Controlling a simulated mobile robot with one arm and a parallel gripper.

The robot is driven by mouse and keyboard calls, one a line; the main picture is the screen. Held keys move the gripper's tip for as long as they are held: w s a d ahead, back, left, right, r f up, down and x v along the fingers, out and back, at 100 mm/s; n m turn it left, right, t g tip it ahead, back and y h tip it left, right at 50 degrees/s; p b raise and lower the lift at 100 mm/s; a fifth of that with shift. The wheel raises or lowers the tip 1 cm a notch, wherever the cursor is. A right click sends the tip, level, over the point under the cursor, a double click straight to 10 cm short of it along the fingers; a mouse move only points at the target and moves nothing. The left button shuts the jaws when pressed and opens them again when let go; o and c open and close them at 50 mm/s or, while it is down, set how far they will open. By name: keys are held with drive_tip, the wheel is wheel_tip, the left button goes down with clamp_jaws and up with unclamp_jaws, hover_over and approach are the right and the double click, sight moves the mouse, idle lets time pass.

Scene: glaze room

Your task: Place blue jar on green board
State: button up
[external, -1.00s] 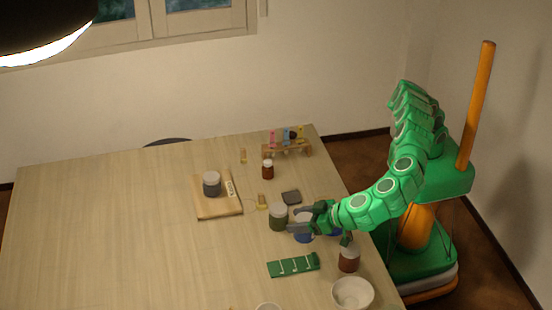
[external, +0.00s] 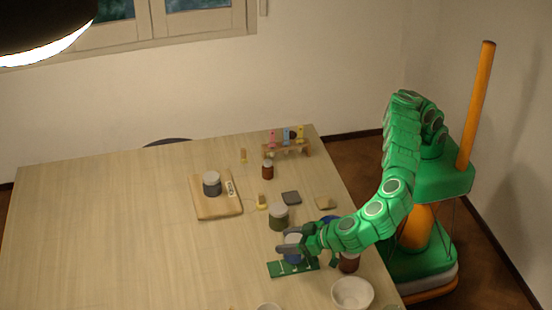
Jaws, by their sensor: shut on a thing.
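The blue jar (external: 293,254) has a pale lid and is held by my gripper (external: 289,241). My gripper is shut around its upper part. The green board (external: 272,269) lies flat near the table's right side, with pale marks across it. The jar is over the board in the picture; I cannot tell whether its base touches the board. My gripper and arm hide part of the jar and the board's far edge.
A brown jar (external: 349,263) and a white bowl (external: 352,293) are to the right. A wooden board (external: 217,208) bears a dark grey jar (external: 212,184). The left of the table (external: 100,230) is clear.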

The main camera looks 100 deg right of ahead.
drive_tip(key=shift+w+f, duration=0.1)
drive_tip(key=shift+f, duration=1.6)
drive_tip(key=o, duration=1.2)
drive_tip(key=shift+f, duration=0.1)
drive_tip(key=shift+o, duration=0.2)
drive_tip(key=shift+a+r, duration=0.15)
drive_tip(key=shift+r, duration=0.05)
drive_tip(key=v, duration=1.1)
drive_tip(key=shift+s+r, duration=0.15)
drive_tip(key=shift+s, duration=0.25)
